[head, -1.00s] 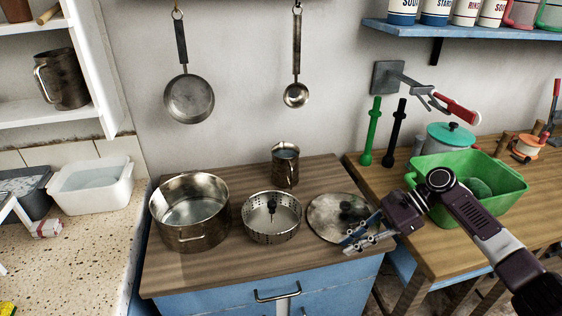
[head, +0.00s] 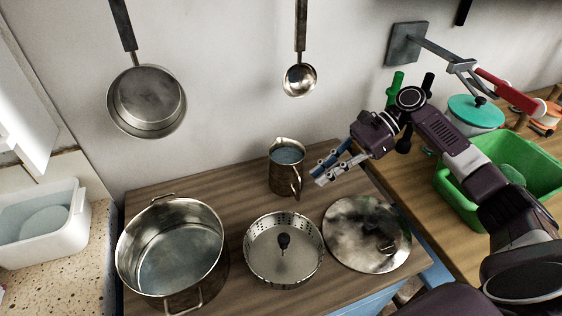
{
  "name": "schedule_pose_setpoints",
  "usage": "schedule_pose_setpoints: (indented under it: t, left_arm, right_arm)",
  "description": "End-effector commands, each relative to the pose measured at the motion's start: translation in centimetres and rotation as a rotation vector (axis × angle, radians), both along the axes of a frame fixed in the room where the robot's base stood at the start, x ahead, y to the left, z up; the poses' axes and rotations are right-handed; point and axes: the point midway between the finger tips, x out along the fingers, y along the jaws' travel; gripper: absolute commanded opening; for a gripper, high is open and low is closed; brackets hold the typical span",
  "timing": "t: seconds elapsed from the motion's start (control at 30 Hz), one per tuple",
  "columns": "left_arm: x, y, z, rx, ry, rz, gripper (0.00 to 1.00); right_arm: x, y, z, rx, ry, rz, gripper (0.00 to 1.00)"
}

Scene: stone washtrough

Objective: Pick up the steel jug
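The steel jug (head: 286,176) stands upright at the back of the wooden worktop, near the wall. Its handle is turned to the front right, and its inside looks bluish. My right gripper (head: 325,170) is just right of the jug, its fingers pointing left toward it. The fingers are apart with nothing between them. A small gap shows between the fingertips and the jug in the picture; the depth between them is hard to judge. My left gripper is out of view.
A large steel pot (head: 138,248), a perforated steel basket (head: 262,268) and a round lid (head: 350,225) stand in front of the jug. A pan (head: 147,102) and ladle (head: 299,79) hang above. A green tub (head: 460,205) is at right.

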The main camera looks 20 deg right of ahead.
Motion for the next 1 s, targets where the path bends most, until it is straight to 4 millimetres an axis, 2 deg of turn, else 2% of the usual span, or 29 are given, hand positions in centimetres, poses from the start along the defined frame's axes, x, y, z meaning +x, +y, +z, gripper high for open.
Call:
schedule_pose_setpoints:
  t: [0.03,0.1,0.27,0.37,0.5,0.7,0.8,0.9,1.0]
  left_arm:
    - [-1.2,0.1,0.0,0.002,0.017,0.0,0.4]
    - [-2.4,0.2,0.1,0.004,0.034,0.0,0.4]
    - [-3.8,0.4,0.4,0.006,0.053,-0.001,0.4]
    - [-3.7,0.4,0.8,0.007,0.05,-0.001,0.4]
    - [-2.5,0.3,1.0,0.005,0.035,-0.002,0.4]
    - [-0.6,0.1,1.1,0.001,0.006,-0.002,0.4]
    - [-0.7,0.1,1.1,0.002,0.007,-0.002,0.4]
    - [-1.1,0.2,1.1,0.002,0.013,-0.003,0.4]
    - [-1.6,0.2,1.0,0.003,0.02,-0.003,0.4]
  right_arm:
    - [-0.1,0.6,-0.3,0.001,0.003,0.003,0.13]
    - [0.0,1.3,-0.8,0.002,0.004,0.004,0.13]
    - [0.3,3.0,-1.4,0.001,0.002,0.002,0.13]
    - [0.5,4.6,-1.9,0.003,0.001,0.004,0.13]
    - [0.5,6.0,-3.1,0.001,0.002,0.002,0.13]
    - [0.6,6.3,-3.4,0.0,0.001,0.0,0.13]
    - [0.6,6.3,-3.4,0.0,0.001,0.0,0.13]
    - [0.6,6.3,-3.4,0.0,0.001,0.0,0.02]
    - [0.6,6.3,-3.4,0.0,0.001,0.0,0.0]
